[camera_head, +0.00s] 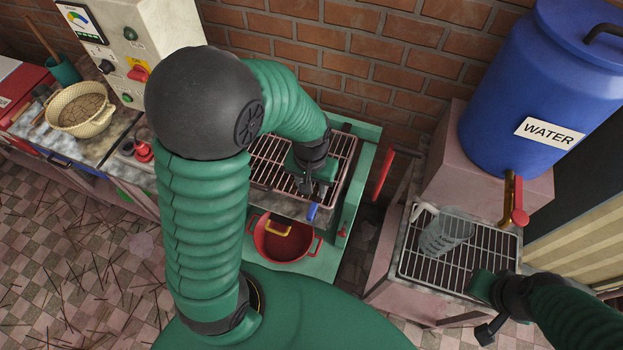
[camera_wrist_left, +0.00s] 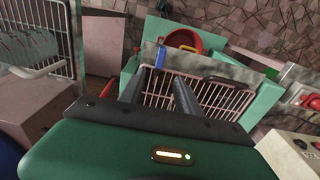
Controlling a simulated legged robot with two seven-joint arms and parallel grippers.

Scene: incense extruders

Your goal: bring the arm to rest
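My left gripper (camera_head: 314,190) hangs over the wire rack (camera_head: 268,165) of the green extruder stand (camera_head: 362,165), with no object visible in it. In the left wrist view its two dark fingers (camera_wrist_left: 158,92) stand apart, with the rack (camera_wrist_left: 207,98) behind them. My left arm's large links hide part of the counter and stand. My right gripper (camera_head: 487,310) is at the lower right, by the front edge of the right-hand grate (camera_head: 462,268). Its fingertips are too unclear to judge their opening.
A clear jug (camera_head: 446,234) is on the right grate below the blue water barrel (camera_head: 545,85) and its tap (camera_head: 515,200). A red pot (camera_head: 284,243) sits low in the stand. A wicker basket (camera_head: 82,108) and a control box (camera_head: 130,45) are at left.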

